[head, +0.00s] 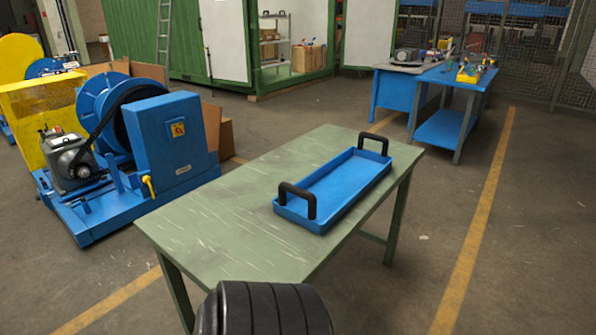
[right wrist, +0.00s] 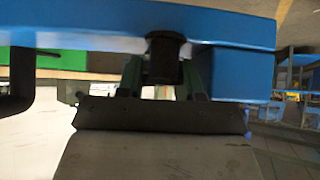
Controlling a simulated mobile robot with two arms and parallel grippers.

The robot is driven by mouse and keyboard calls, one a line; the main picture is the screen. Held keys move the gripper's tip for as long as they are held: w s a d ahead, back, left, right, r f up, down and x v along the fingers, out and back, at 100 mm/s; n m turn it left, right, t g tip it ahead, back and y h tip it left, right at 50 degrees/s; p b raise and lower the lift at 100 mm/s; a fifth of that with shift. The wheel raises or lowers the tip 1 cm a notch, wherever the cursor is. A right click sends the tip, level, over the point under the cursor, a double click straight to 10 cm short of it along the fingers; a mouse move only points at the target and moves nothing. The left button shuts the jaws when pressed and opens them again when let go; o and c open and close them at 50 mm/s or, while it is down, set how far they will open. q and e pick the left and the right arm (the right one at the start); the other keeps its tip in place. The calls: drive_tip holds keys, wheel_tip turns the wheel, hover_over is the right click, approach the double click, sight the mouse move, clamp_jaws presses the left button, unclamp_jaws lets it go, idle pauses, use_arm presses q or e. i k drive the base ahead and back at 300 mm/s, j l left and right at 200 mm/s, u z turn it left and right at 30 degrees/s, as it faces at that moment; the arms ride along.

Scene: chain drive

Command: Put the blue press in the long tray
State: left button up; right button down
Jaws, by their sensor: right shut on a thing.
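The long tray (head: 345,185) is blue and shallow, with a black handle at each end. It lies empty on the green table (head: 225,232), towards its right side. In the right wrist view, my right gripper (right wrist: 164,78) is shut on a short dark grip (right wrist: 165,55) of a large blue body. This body, which looks like the blue press (right wrist: 235,72), fills the top of the view, and its full shape is cut off. Neither the press in hand nor my right gripper shows in the head view. My left gripper is not in view.
The table's left part is bare. A blue machine with a large reel (head: 175,135) stands on the floor to the left. A blue workbench (head: 440,85) with tools stands at the back right. A dark ribbed shape (head: 265,310) covers the table's near edge.

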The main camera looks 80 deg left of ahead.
sight(351, 184)
drive_tip(key=i+u, duration=0.1)
drive_tip(key=u, duration=0.4)
drive_tip(key=i+u, duration=0.15)
drive_tip(key=u, duration=0.3)
drive_tip(key=i+l+u, duration=0.1)
drive_tip(key=u, duration=0.4)
drive_tip(key=i+u, duration=0.15)
drive_tip(key=u, duration=0.35)
drive_tip(key=i+l+u, duration=0.1)
drive_tip(key=u, duration=0.35)
drive_tip(key=l+u, duration=0.2)
drive_tip(key=u, duration=0.3)
drive_tip(key=i+l, duration=0.05)
